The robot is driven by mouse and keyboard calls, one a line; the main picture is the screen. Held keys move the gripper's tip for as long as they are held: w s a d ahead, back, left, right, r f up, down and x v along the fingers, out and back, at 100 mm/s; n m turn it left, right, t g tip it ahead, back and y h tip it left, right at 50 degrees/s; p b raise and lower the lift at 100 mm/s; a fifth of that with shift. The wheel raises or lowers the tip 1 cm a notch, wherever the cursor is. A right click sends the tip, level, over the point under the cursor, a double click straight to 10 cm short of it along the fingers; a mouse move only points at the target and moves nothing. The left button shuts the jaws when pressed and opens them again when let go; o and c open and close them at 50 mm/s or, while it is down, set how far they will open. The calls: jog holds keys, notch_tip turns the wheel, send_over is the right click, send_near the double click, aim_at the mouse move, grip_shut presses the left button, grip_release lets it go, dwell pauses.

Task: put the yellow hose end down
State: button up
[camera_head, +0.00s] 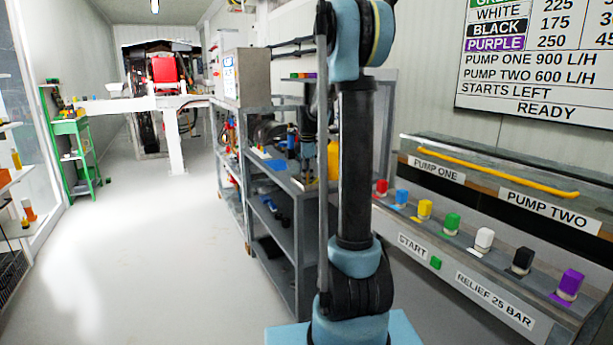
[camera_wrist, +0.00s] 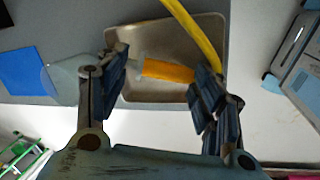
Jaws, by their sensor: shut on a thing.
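The yellow hose end (camera_wrist: 168,71) is an orange-yellow sleeve with a pale tip. It lies across the gap between the two fingers of my gripper (camera_wrist: 160,72) in the wrist view, and the fingers are shut on it. A bright yellow hose (camera_wrist: 195,28) runs from near the right finger toward the top edge. Behind the hose end is a shallow metal tray (camera_wrist: 150,34); the gap between them cannot be judged. In the head view my gripper (camera_head: 307,165) is over the grey bench, partly hidden by my arm, and the hose end cannot be made out.
A blue sheet (camera_wrist: 22,71) lies left of the tray. The grey shelved bench (camera_head: 285,235) stands beside open floor (camera_head: 170,270). At right is a pump panel with a yellow bar (camera_head: 500,172) and several coloured blocks, including a purple one (camera_head: 570,283).

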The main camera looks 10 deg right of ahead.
jog(key=shift+f, duration=0.45)
jog(key=o, duration=0.9)
jog(key=shift+o, duration=0.2)
jog(key=v, duration=1.3)
